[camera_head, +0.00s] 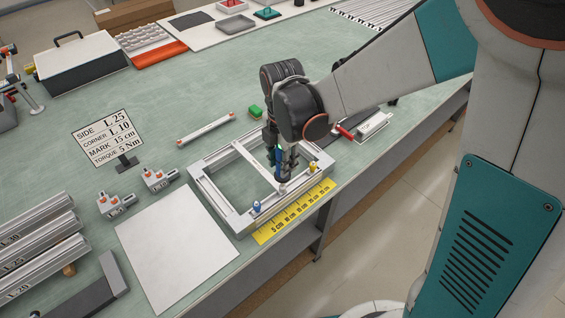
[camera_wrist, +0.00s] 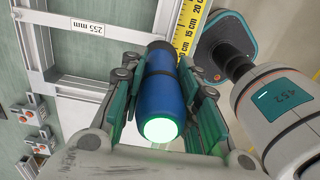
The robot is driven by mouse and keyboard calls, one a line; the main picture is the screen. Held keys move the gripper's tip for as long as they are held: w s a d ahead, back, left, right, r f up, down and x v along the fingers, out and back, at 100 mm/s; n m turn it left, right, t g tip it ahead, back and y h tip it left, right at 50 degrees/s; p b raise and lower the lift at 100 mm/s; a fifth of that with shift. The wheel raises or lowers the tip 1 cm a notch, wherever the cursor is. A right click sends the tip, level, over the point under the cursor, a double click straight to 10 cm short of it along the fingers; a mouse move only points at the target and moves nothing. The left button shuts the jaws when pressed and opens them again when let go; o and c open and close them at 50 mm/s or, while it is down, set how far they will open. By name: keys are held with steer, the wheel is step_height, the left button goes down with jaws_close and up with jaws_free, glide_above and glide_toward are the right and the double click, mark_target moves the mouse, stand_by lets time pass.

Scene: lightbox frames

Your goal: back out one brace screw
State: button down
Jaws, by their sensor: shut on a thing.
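My gripper (camera_head: 284,160) points down over the near side of the light metal frame (camera_head: 213,189). It is shut on a blue power driver (camera_wrist: 160,97), whose end glows green in the wrist view. A thin brace (camera_head: 252,161) crosses the frame, and its near end lies under my gripper. The driver's tip and any brace screw under it are hidden in the wrist view; in the head view I cannot tell whether the tip touches a screw. A blue-topped piece (camera_head: 256,206) and a yellow-topped piece (camera_head: 312,166) stand on the near rail.
A yellow ruler (camera_head: 291,214) lies along the frame's near side, by the table edge. A white sheet (camera_head: 176,246) and two small corner blocks (camera_head: 159,179) lie to the left. A sign (camera_head: 103,137) stands behind. A red-handled tool (camera_head: 345,132) lies to the right.

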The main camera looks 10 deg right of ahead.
stand_by(0.3)
steer(key=shift+r+p, duration=1.7)
steer(key=shift+r, duration=0.85)
